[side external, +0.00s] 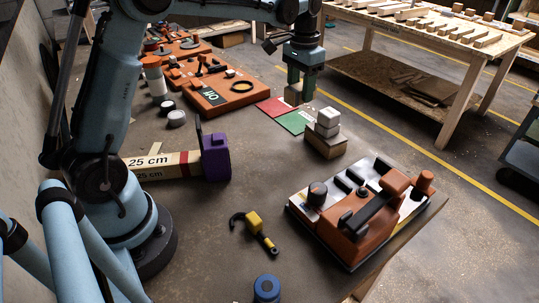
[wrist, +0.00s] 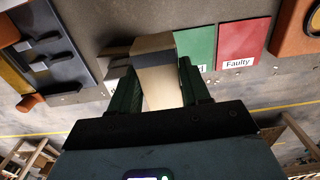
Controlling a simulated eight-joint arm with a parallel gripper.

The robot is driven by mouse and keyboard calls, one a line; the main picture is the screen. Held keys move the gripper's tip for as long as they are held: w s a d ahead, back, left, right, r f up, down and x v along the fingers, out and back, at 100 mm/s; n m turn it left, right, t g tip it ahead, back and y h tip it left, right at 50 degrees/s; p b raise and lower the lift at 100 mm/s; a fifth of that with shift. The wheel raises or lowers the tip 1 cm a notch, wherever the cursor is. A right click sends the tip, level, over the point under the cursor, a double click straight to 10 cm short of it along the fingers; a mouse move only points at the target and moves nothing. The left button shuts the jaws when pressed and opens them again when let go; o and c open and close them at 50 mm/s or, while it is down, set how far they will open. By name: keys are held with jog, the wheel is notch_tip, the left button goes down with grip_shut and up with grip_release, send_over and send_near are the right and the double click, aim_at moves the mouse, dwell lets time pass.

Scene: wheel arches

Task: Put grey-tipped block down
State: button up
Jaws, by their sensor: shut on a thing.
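My gripper (side external: 299,90) is shut on the grey-tipped block (side external: 293,95), a wooden block held between the two green fingers. In the wrist view, the block (wrist: 160,85) stands out between the fingertips of my gripper (wrist: 158,88), with a dark grey band near its far end. In the side view it hangs near the green mat (side external: 295,121) and the red mat (side external: 275,106); I cannot tell whether it touches anything below. The red mat reads "Faulty" in the wrist view (wrist: 240,45). The green mat's label is mostly hidden there by a finger.
A stack of pale blocks (side external: 327,122) on a wooden block (side external: 325,145) stands just right of the green mat. Orange-based fixtures stand behind left (side external: 223,94) and front right (side external: 360,205). A purple-ended beam (side external: 215,157) and a yellow-black tool (side external: 254,224) lie nearer.

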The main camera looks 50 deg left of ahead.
send_over(278, 118)
jog(key=f, duration=0.6)
jog(key=shift+w+a+f, duration=0.25)
jog(key=shift+w+f, duration=0.05)
jog(key=shift+f, duration=2.1)
jog(key=shift+f, duration=0.3)
jog(key=o, duration=1.1)
jog(key=shift+f, duration=0.1)
jog(key=shift+c, duration=0.2)
